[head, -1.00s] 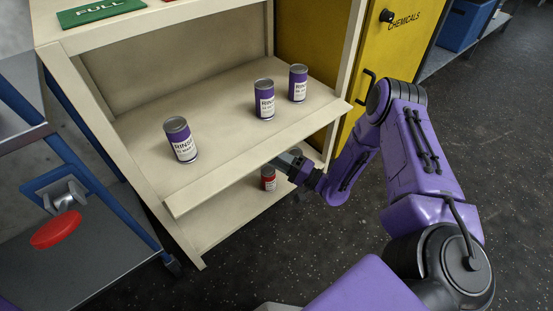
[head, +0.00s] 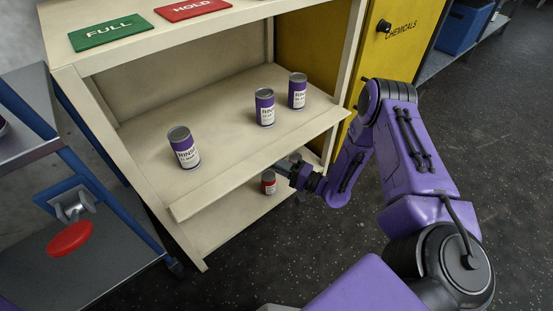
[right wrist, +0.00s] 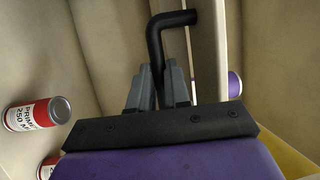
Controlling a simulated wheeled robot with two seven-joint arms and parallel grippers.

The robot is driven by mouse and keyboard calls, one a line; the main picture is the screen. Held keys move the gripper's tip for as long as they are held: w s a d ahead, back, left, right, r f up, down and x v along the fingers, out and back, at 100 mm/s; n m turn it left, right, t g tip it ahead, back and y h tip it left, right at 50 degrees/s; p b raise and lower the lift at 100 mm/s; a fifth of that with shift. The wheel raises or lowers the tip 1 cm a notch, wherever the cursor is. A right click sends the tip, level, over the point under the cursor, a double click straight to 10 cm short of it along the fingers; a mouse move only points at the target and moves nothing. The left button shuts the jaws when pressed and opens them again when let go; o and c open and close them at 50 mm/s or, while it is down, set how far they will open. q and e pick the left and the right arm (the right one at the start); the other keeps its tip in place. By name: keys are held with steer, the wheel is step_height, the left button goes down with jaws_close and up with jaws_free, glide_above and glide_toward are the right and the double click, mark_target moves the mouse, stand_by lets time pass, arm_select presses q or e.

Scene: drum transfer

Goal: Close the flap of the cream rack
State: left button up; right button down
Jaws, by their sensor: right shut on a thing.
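The cream rack (head: 199,250) stands left of centre in the head view. Its flap (head: 255,170) hangs out open at the front of the middle shelf, roughly level with it. My right gripper (head: 286,165) is under the flap's front edge, partly hidden by it. In the right wrist view my right gripper (right wrist: 158,78) is shut on a black bent handle (right wrist: 155,38) beside a cream panel (right wrist: 206,50). My left gripper is not in view.
Several purple cans, one (head: 184,148) at the left, stand on the middle shelf. A red can (head: 268,182) stands on the shelf below; red cans (right wrist: 38,113) also show in the wrist view. A yellow cabinet (head: 385,60) adjoins at right, a blue-framed cart (head: 105,205) at left.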

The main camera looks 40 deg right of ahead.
mark_target(274, 154)
steer(key=r+g+p, duration=0.1)
steer(key=p, duration=0.3)
steer(key=s+r+m+g+h+p, duration=0.1)
steer(key=g+p, duration=0.1)
steer(key=p, duration=0.2)
steer(key=r+m+g+h+p, duration=0.1)
steer(key=r+g+p, duration=0.1)
steer(key=p, duration=0.2)
steer(key=shift+s, duration=0.4)
step_height(274, 154, up, 3)
steer(key=g+p, duration=0.3)
steer(key=p, duration=0.1)
steer(key=m+g+h+p, duration=0.1)
steer(key=g+p, duration=0.2)
steer(key=p, duration=0.2)
steer(key=shift+m+h, duration=0.3)
steer(key=shift+w+r+g+p, duration=0.2)
steer(key=shift+g+p, duration=0.2)
steer(key=shift+g, duration=0.15)
steer(key=shift+w+r+g+p, duration=0.1)
steer(key=shift+r+g+p, duration=0.1)
steer(key=shift+g+p, duration=0.25)
steer(key=shift+w+r+m+g+h, duration=0.15)
steer(key=shift+w+r+m+g, duration=0.1)
steer(key=shift+g, duration=0.35)
steer(key=shift+w+r+m+g+h, duration=0.15)
steer(key=shift+m+g, duration=0.1)
steer(key=shift+g, duration=0.35)
steer(key=shift+p, duration=0.3)
